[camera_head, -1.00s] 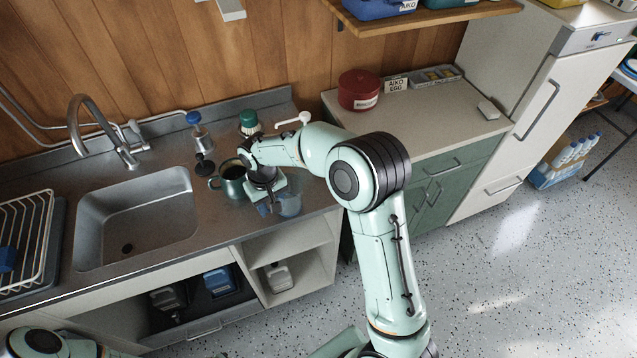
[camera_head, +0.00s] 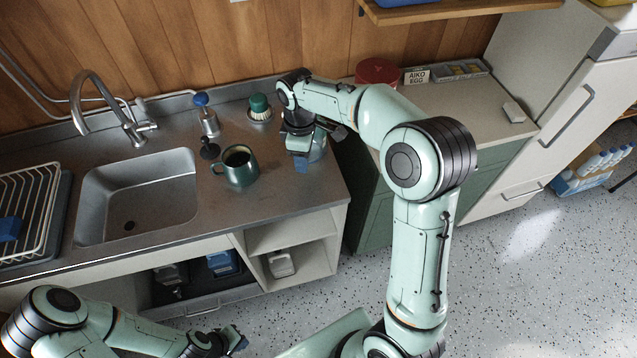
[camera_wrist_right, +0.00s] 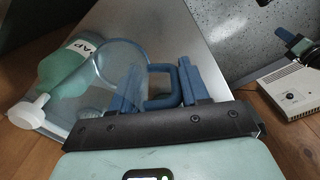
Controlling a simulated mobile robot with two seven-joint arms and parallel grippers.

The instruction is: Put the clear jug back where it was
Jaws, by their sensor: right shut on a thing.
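The clear jug (camera_head: 318,148) is at the right end of the steel counter, partly hidden by my right gripper (camera_head: 302,158). In the right wrist view, the see-through jug (camera_wrist_right: 117,62) has a blue handle (camera_wrist_right: 160,102) between the blue fingers. My right gripper is shut on that handle. I cannot tell whether the jug's base touches the counter. My left gripper (camera_head: 232,342) is low in the head view, in front of the counter and away from the jug; its fingers are too unclear to read.
A dark green mug (camera_head: 238,168) stands left of the jug. A green-topped brush (camera_head: 259,107) and a blue-topped dispenser (camera_head: 206,117) stand behind. A green soap bottle (camera_wrist_right: 65,68) is close to the jug. The sink (camera_head: 138,195) lies left. The counter's right edge is near.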

